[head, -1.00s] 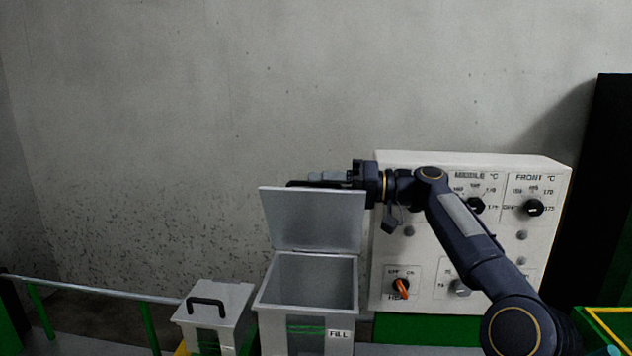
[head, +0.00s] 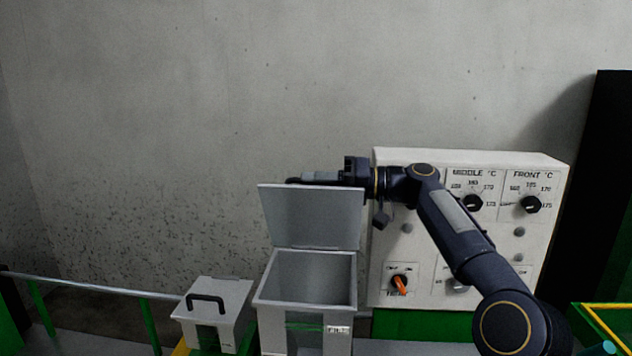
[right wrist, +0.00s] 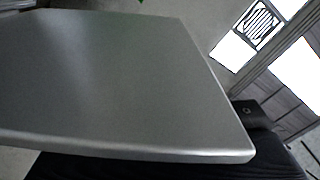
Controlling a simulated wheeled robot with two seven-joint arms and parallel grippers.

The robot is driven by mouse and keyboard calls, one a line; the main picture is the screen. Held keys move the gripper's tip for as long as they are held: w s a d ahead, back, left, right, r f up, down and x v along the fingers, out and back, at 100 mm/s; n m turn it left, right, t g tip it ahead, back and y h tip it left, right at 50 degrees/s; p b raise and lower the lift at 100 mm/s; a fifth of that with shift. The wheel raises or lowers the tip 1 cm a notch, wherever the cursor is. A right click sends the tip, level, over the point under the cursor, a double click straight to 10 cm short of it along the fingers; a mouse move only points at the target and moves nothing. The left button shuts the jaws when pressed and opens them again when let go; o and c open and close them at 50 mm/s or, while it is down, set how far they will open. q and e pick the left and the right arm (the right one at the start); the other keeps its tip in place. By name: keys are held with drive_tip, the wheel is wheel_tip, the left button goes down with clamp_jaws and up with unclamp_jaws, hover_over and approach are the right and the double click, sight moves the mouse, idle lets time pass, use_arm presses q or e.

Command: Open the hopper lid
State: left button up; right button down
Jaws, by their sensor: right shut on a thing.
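The hopper (head: 303,320) is a grey metal box in the lower middle of the head view. Its lid (head: 311,216) stands upright at the back edge, and the hopper's inside (head: 312,277) shows open and empty-looking. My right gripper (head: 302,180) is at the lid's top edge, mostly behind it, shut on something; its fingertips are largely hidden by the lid. In the right wrist view the lid's flat grey panel (right wrist: 125,85) fills much of the picture, with a dark gripper part (right wrist: 165,168) below it. My left gripper is not in view.
A white control panel (head: 465,270) with knobs stands right of the hopper, behind my right arm. A smaller grey box with a black handle (head: 206,300) sits at left. A green-posted railing (head: 90,288) runs farther left. The wall behind is bare.

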drive_tip(key=shift+w+d+r+m+p, duration=0.1)
drive_tip(key=shift+w+d+m+p, duration=0.1)
drive_tip(key=shift+w+m+p, duration=0.65)
drive_tip(key=shift+w, duration=0.15)
drive_tip(key=c, duration=1.5)
unclamp_jaws()
drive_tip(key=shift+w, duration=0.1)
drive_tip(key=shift+b+v, duration=0.5)
drive_tip(key=shift+v, duration=3.45)
